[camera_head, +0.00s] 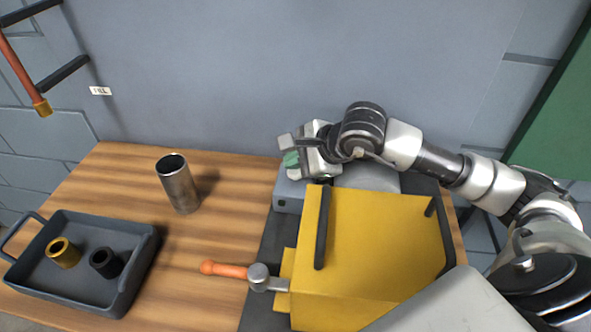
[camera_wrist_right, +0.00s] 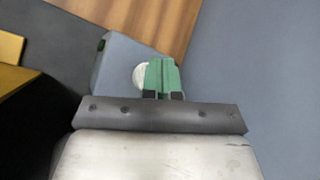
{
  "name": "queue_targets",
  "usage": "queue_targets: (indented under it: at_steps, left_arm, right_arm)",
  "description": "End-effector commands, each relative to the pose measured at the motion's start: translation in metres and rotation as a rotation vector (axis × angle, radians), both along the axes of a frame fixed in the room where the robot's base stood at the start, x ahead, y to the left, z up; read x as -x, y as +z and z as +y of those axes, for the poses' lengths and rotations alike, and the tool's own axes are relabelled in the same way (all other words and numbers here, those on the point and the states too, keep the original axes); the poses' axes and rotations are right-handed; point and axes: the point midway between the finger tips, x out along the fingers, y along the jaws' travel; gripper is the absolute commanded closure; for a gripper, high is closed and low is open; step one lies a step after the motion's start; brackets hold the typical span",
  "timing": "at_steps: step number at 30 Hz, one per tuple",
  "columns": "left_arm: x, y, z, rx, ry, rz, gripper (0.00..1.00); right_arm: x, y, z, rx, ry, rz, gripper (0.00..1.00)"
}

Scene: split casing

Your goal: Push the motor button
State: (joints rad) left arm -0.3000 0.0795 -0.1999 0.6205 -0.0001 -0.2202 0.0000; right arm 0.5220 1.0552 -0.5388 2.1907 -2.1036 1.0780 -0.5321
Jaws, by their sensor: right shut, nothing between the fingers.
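The motor housing is a grey-blue box (camera_head: 288,192) behind the yellow casing; it also shows in the right wrist view (camera_wrist_right: 122,60). A pale round button (camera_wrist_right: 139,76) shows on it in the right wrist view, partly hidden by my fingers. My right gripper (camera_head: 291,160) is shut and empty, its green fingertips over the box; they also show in the right wrist view (camera_wrist_right: 163,66), overlapping the button's edge. I cannot tell whether they touch it. In the head view the button is hidden. My left gripper is not in view.
The yellow casing (camera_head: 375,245) with dark bars stands in front of the box. An orange-handled lever (camera_head: 228,269) sticks out left. A metal cylinder (camera_head: 180,188) stands on the wooden table; a dark tray (camera_head: 135,275) holds a brass ring (camera_head: 63,253) and a black ring (camera_head: 106,264).

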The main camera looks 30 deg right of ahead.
Motion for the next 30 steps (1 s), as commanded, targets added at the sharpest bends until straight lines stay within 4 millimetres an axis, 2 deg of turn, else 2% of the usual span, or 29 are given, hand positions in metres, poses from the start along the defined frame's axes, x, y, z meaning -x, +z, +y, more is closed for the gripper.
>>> queue_targets:
  at_steps: [30]
  left_arm:
    - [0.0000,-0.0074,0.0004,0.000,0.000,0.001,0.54]
  right_arm:
    - [0.0000,-0.0054,0.0001,0.000,0.000,0.000,1.00]
